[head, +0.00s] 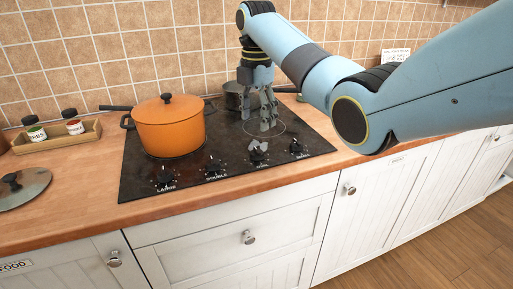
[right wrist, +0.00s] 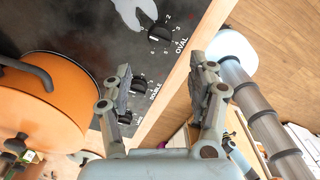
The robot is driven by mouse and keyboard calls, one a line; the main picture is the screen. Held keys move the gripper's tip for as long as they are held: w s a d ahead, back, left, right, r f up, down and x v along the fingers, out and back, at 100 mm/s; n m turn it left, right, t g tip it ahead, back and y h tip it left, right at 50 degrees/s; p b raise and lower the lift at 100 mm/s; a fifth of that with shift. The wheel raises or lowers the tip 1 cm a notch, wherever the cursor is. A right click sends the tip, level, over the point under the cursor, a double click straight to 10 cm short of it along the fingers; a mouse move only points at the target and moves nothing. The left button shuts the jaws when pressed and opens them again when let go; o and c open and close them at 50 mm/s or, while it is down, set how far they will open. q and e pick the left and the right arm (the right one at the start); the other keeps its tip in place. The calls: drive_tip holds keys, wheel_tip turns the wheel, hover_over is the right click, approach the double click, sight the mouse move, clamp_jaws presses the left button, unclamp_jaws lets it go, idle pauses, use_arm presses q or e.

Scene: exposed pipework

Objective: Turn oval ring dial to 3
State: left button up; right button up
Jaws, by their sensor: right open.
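The oval ring dial (head: 258,155) is a black knob on the cooktop's front strip, third from the left. In the right wrist view, the oval dial (right wrist: 159,33) has white numbers around it and the label OVAL beside it. My right gripper (head: 266,122) is open and empty, above the cooktop and behind the dial in the head view. In the right wrist view, the right gripper (right wrist: 160,72) has its fingers wide apart; the dial shows beyond the gap, untouched. The dial's exact setting is too small to tell. My left gripper is not in view.
An orange pot (head: 170,128) and a dark pan (head: 238,98) stand on the black cooktop (head: 136,165). Other dials are double (head: 214,168), large (head: 165,182) and small (head: 296,148). A pale flat shape (right wrist: 134,12) lies by the oval dial. A lid (head: 25,190) is at left.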

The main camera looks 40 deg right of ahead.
sight(256, 150)
wheel_tip(256, 150, down, 10)
drive_tip(key=shift+r, duration=0.15)
drive_tip(key=shift+c, duration=0.4)
drive_tip(key=c, duration=1.1)
drive_tip(key=shift+o, duration=0.2)
